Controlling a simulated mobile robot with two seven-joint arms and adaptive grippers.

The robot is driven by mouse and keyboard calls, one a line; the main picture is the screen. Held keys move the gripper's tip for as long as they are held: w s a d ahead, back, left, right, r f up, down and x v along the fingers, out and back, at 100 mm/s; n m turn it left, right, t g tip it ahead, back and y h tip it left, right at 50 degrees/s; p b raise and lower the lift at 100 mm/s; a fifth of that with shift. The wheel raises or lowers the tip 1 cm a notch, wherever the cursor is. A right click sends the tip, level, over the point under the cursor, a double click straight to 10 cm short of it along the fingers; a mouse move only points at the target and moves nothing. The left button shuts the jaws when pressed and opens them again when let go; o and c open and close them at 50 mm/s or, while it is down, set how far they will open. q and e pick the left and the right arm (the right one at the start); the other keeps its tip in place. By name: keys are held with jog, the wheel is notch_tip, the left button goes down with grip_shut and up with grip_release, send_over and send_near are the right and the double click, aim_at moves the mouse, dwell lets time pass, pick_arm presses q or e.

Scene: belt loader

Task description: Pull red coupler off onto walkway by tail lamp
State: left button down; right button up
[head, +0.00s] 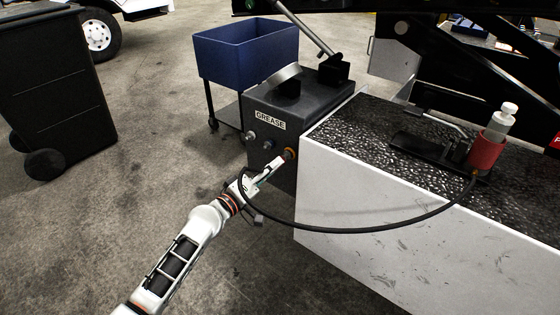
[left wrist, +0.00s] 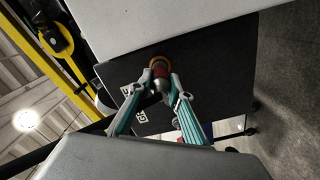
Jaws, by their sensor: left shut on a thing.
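The red coupler (left wrist: 160,72) sits on a fitting with an orange ring (left wrist: 160,61) on the dark block marked GREASE (head: 283,112). My left gripper (head: 275,165) is shut on the coupler; in the left wrist view its fingertips (left wrist: 163,88) close around it. In the head view the fingers mostly hide the coupler. A black hose (head: 380,229) loops from near the gripper to the red pump holder. The walkway (head: 380,148) is the black textured top of the white body. A small red piece (head: 555,142) at the right edge may be the tail lamp. My right gripper is not in view.
A red holder with a white bottle (head: 490,142) stands on the walkway beside a black lever base (head: 430,147). A blue bin (head: 247,50) on a cart stands behind. The walkway's near left part is clear.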

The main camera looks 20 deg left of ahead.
pick_arm(q)
jog(key=shift+v, duration=1.25)
